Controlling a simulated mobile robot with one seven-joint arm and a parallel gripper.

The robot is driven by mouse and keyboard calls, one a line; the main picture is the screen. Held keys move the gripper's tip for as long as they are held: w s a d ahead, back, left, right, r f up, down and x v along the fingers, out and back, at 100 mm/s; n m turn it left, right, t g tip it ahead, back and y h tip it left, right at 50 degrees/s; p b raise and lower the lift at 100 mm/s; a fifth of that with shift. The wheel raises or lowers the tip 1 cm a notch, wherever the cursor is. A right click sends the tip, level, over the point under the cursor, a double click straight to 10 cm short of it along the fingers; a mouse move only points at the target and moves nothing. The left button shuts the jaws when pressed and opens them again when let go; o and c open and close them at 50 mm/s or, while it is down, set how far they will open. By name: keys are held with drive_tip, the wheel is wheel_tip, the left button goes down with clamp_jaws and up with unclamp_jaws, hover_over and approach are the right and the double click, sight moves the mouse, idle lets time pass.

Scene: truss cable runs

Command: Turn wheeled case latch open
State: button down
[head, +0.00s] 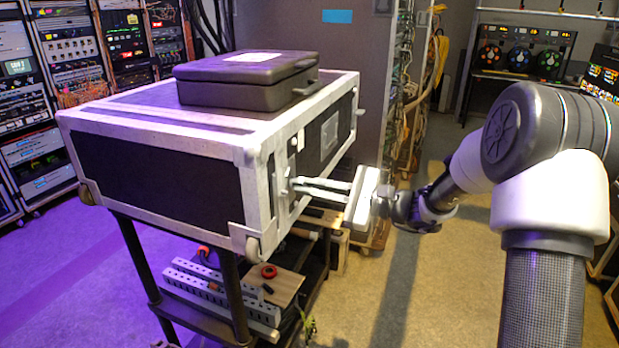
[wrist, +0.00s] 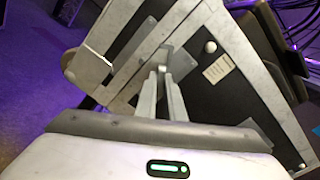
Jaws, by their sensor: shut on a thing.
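The wheeled case (head: 160,168) is a black flight case with pale metal edges, resting on a dark cart. It also fills the upper part of the wrist view (wrist: 215,95). A metal latch (wrist: 177,65) sits on its end face, and in the head view the latch (head: 288,184) is partly hidden behind my fingertips. My gripper (head: 296,184) reaches in from the right, its fingers level and pressed close together at the latch. In the wrist view, my gripper (wrist: 165,72) is shut on the latch, with the fingertips around it.
A smaller dark case (head: 245,80) lies on top of the wheeled case. The cart's lower shelf holds power strips (head: 220,295) and a red ring (head: 268,271). Equipment racks (head: 75,60) stand at the left, and cables (head: 430,70) hang behind.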

drive_tip(key=shift+m+p, duration=3.05)
drive_tip(key=shift+m, duration=0.45)
drive_tip(key=c, duration=1.9)
unclamp_jaws()
drive_tip(key=shift+o, duration=0.2)
drive_tip(key=b+v, duration=0.1)
drive_tip(key=v, duration=1.6)
drive_tip(key=shift+d+b, duration=0.2)
drive_tip(key=shift+b, duration=0.2)
drive_tip(key=shift+s, duration=0.1)
